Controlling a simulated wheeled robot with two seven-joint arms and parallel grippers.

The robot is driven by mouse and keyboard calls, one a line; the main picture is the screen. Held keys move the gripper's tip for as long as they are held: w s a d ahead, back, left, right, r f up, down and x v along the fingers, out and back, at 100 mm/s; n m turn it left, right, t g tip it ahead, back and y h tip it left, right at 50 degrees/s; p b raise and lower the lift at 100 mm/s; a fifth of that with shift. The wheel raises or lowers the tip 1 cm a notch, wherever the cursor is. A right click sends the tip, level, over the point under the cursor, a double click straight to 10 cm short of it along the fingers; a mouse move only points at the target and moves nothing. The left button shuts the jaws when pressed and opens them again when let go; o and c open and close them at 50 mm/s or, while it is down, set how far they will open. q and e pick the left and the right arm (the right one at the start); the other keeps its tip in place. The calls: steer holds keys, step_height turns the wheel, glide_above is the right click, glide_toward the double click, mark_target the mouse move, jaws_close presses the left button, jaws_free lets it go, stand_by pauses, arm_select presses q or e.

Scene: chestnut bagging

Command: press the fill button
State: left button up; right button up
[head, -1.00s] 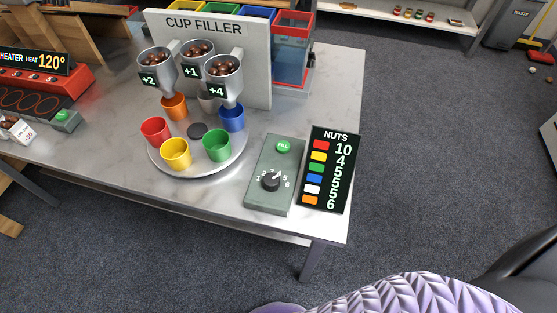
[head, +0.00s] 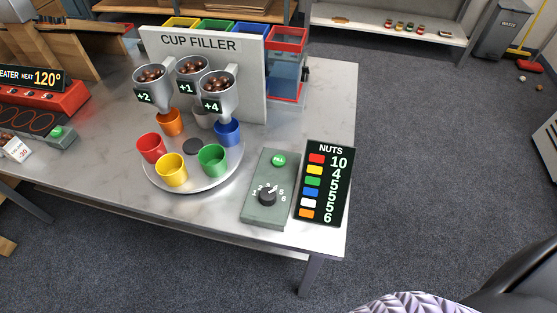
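The green fill button (head: 278,160) sits at the far end of a grey-green control box (head: 262,215) on the marble table. A black dial (head: 267,197) with numbers around it is on the same box, nearer the front edge. The cup filler (head: 200,45) stands behind, with three nut-filled hoppers marked +2, +1 and +4. Below them a round turntable (head: 193,186) carries red (head: 151,148), yellow (head: 172,170), green (head: 212,160), blue (head: 228,133), orange (head: 169,122) and white (head: 203,116) cups. Neither gripper is in view.
A black NUTS board (head: 322,185) lies right of the box, listing colours with numbers. A red heater (head: 35,105) is at the left. The table (head: 335,100) has bare room at its right. A waste bin (head: 500,30) stands on the floor at the back right.

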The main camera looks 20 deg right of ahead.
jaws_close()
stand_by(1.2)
